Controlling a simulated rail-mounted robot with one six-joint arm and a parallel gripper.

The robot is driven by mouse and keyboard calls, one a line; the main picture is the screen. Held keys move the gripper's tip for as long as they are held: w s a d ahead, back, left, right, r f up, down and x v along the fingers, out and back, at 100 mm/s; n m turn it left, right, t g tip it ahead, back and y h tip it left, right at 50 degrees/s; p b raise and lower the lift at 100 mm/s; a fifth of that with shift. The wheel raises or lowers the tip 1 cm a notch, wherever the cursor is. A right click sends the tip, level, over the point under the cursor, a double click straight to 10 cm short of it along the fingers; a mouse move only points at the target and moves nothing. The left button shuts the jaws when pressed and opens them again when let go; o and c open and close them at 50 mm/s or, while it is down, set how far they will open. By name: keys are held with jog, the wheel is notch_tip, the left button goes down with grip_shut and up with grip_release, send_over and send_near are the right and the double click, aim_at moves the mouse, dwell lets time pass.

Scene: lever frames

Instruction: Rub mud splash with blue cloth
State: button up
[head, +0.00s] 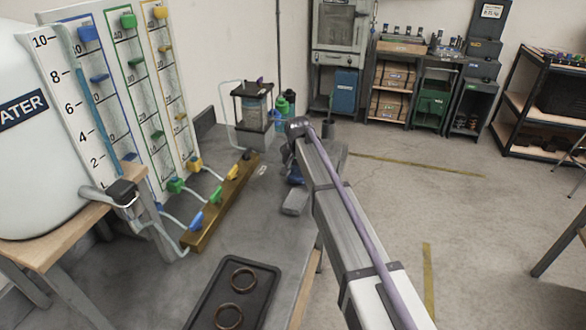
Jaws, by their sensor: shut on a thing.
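My arm reaches in from the bottom right over the grey bench (195,265). My gripper (294,203) is at the arm's far end, low over the bench's right side. It is small and partly hidden by my own arm links. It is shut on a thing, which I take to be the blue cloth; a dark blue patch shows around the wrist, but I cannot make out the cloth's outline. I cannot make out a mud splash; the bench surface under and behind the gripper is partly covered by my arm.
A black tray (205,292) with two brown rings lies at the front of the bench. A brass manifold (205,236) with coloured levers stands left of the gripper. A lantern-like device (254,138) and green bottles (283,106) stand at the back. A white water tank (38,150) is at left.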

jog(key=shift+s+d, duration=0.2)
jog(key=shift+d, duration=0.6)
jog(key=shift+s+d, duration=0.2)
jog(key=shift+d, duration=0.55)
jog(key=shift+w+a, duration=0.3)
jog(key=shift+a, duration=0.85)
jog(key=shift+w+a, duration=0.25)
jog(key=shift+a, duration=0.85)
jog(key=shift+w+a, duration=0.3)
jog(key=shift+a, duration=0.85)
jog(key=shift+a+r+p, duration=0.15)
jog(key=shift+r+p, duration=0.4)
notch_tip(320, 180, up, 6)
jog(key=p, duration=0.6)
jog(key=shift+r, duration=0.2)
jog(key=f+b, duration=0.5)
jog(key=f, duration=0.1)
jog(key=shift+s+b, duration=0.3)
jog(key=shift+b, duration=0.1)
jog(key=shift+f+b, duration=1)
jog(key=shift+f, duration=0.05)
